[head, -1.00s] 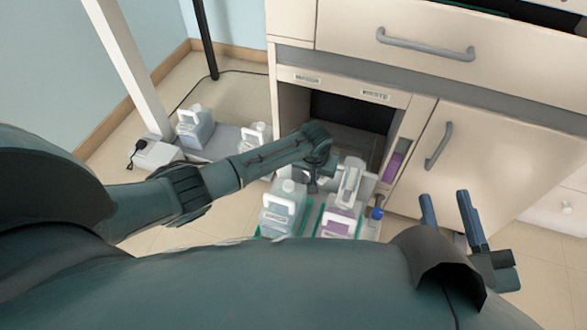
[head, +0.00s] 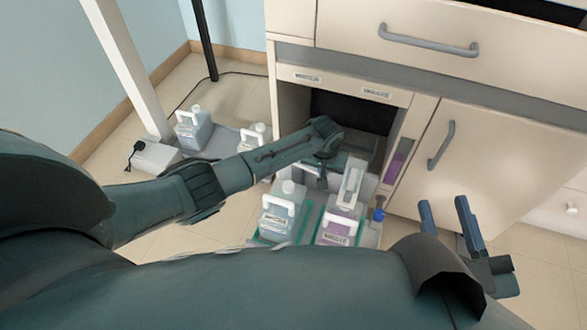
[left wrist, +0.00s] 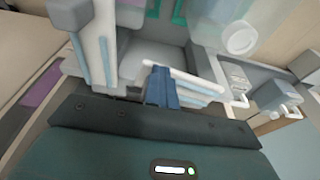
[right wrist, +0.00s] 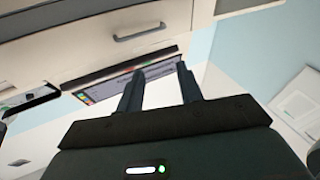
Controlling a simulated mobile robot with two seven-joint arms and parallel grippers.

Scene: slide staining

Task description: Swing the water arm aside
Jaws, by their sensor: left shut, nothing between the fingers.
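My left gripper (head: 322,182) reaches down in front of the open cabinet bay, among the bottles. In the left wrist view its blue fingers (left wrist: 161,88) are shut together with nothing between them. A slim white bar (left wrist: 190,80), possibly the water arm, runs beside the fingertips; whether they touch cannot be told. A white upright part with pale blue strips (left wrist: 103,40) stands left of the fingers. In the head view a white block-like part (head: 352,184) stands just right of the left gripper. My right gripper (head: 446,218) is open and empty, in front of the cabinet door.
A clear bottle (head: 277,220) and a purple-filled bottle (head: 341,228) stand on green-edged trays close below the left gripper. More jugs (head: 193,130) stand at the left. The closed door (head: 490,150) has a grey handle.

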